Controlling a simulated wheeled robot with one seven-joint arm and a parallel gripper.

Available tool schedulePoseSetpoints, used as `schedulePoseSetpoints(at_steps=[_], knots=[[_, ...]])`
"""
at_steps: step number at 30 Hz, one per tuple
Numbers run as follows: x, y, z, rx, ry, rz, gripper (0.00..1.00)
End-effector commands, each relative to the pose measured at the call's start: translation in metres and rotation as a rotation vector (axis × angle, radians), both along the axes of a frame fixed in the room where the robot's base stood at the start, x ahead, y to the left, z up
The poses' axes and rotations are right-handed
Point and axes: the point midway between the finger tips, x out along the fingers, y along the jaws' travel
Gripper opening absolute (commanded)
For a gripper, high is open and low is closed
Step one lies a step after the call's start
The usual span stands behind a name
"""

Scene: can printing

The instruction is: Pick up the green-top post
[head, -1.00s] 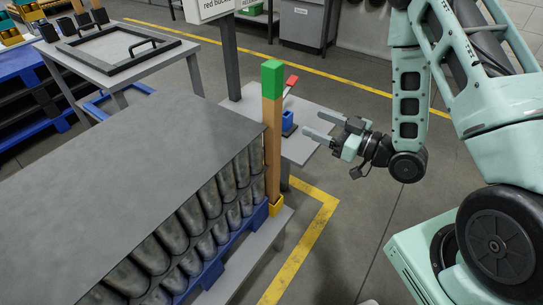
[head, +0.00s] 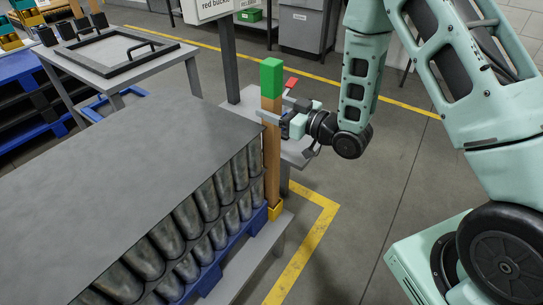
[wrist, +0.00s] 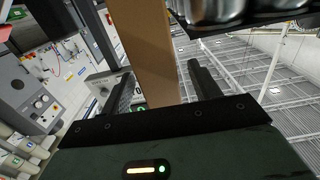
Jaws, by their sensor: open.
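The green-top post (head: 271,140) is a tall wooden post with a green block on top. It stands upright in a yellow socket (head: 275,211) at the corner of the stack of cans. My gripper (head: 272,118) is at the upper part of the post, just below the green top. In the wrist view, the wooden shaft (wrist: 148,50) runs between the two dark fingers of my gripper (wrist: 160,85), with a gap visible on the finger sides. The jaws are open. The green top is out of the wrist view.
A large grey sheet (head: 130,170) covers rows of dark cans (head: 170,232) on a blue pallet (head: 215,270) left of the post. A small grey table (head: 295,150) with a red-topped item stands behind my gripper. Floor to the right is clear.

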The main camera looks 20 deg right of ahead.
Motion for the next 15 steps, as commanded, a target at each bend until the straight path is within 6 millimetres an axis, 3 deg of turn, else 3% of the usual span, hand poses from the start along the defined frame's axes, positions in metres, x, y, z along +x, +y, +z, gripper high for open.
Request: schedulePoseSetpoints(at_steps=[6, 14, 15], knots=[[0.021, 0.016, 0.000, -0.001, -0.001, 0.002, 0.62], [0.024, 0.017, 0.000, 0.000, 0.000, 0.000, 0.62], [0.024, 0.017, 0.000, 0.000, 0.000, 0.000, 0.53]])
